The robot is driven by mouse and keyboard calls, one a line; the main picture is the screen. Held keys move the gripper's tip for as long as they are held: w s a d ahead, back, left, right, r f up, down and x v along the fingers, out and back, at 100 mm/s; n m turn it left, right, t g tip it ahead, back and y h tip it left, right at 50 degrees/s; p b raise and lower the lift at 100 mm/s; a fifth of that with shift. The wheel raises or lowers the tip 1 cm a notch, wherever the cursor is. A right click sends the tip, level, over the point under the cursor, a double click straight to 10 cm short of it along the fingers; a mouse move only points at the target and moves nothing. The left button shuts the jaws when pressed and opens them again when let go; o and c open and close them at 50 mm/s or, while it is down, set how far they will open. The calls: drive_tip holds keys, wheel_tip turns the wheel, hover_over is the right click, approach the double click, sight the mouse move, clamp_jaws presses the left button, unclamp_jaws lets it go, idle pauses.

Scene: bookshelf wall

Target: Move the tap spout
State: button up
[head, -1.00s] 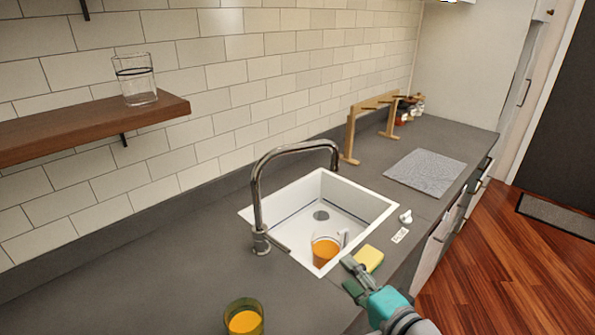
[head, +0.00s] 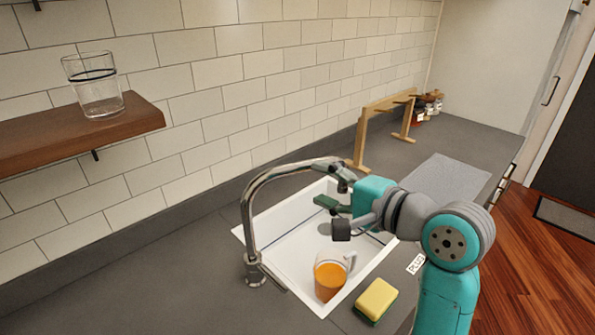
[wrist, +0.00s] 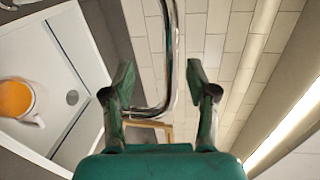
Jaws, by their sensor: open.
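The chrome tap spout (head: 262,183) rises from its base at the left of the sink and arches right over the basin. Its outlet end is close to my gripper (head: 334,194). My gripper is open above the sink. In the wrist view the spout (wrist: 171,50) shows as a shiny pipe in the gap between the two green fingers of my gripper (wrist: 163,82). It bends left low in that gap. I see no finger clearly touching it, and its depth between the fingers is hard to tell.
The white sink (head: 287,252) holds a mug of orange liquid (head: 329,279). A yellow and green sponge (head: 376,299) lies at its front edge. A wooden rack (head: 361,143) and grey mat (head: 446,180) are farther back. A shelf (head: 60,136) with a glass (head: 94,84) juts from the wall.

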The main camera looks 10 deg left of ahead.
sight(303, 176)
drive_tip(key=x, duration=0.7)
drive_tip(key=shift+w+a+f, duration=0.1)
drive_tip(key=shift+w+a, duration=0.15)
drive_tip(key=shift+a, duration=0.05)
clamp_jaws()
